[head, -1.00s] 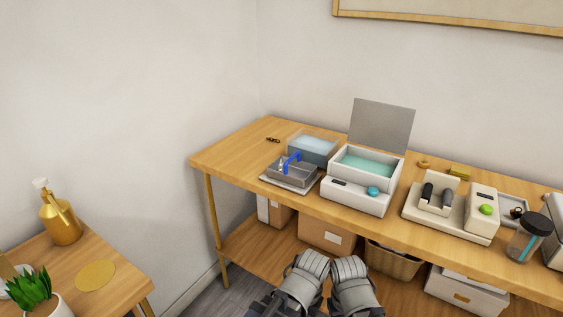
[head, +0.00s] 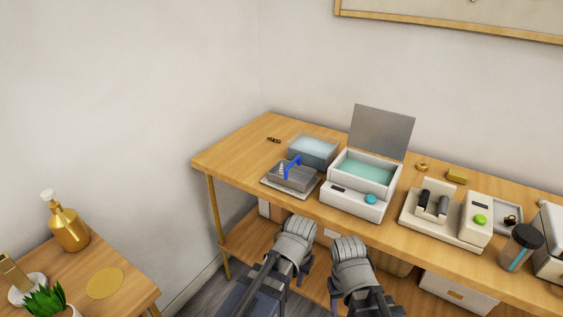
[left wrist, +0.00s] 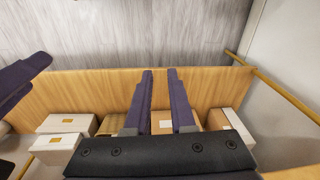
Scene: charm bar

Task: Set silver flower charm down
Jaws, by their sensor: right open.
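A small silver piece (head: 282,170) stands upright beside a blue bent bar (head: 292,165) on a grey tray (head: 300,184) at the left of the table; it is too small to confirm as the silver flower charm. My left gripper (head: 298,228) is in front of the table edge, well away from the tray, its fingers hidden in the head view. The left wrist view shows its two dark fingers (left wrist: 160,75) slightly apart with nothing between them. My right gripper (head: 348,247) is to its right, open, also in front of the table.
A white box with teal lining and raised lid (head: 364,170) stands right of the tray. A clear bluish bin (head: 313,150) is behind the tray. A white device (head: 443,220) and a dark-lidded jar (head: 521,247) are further right. Cartons (left wrist: 65,124) sit on the shelf below.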

